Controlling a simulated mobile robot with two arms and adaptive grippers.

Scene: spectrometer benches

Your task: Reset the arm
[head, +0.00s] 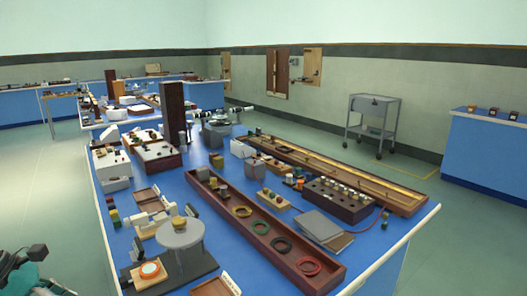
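Part of my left arm, teal and black, shows at the lower left corner, beside the near end of the blue bench (390,262). The black end of my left gripper (38,252) is small and cut off there, and its fingers cannot be made out. It is over the floor, apart from the bench and its objects. My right arm and gripper are not in view.
The bench holds a spectrometer (216,128), a round grey table (180,234), a long wooden tray (240,228) with coloured rings and grey notebooks (318,226). A grey trolley (372,122) stands behind. The floor (50,200) left of the bench is clear.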

